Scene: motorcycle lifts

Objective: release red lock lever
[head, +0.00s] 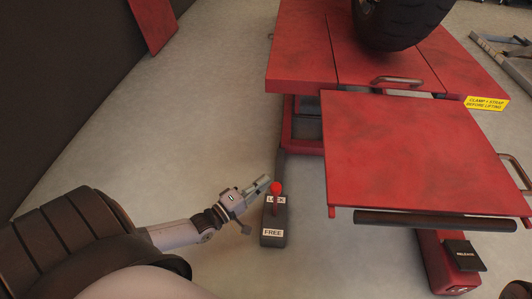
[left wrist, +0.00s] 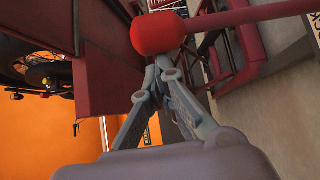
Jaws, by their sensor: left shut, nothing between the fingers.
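The red lock lever (head: 276,188) has a round knob and stands at the LOCK end of a small dark floor box (head: 272,222). The box's FREE label is at its near end. My left gripper (head: 265,181) is shut and empty, with its tips just left of the knob in the head view. In the left wrist view the knob (left wrist: 158,33) is large, just beyond the closed fingertips (left wrist: 163,64), and its red stalk runs to the right. I cannot tell whether the tips touch the knob. My right gripper is not in view.
A red lift platform (head: 300,66) with a tyre (head: 398,22) on it stands behind. Its red front ramp plate (head: 415,150) juts out right of the lever box. A black RELEASE pedal (head: 464,255) is at the lower right. The grey floor left of the box is clear.

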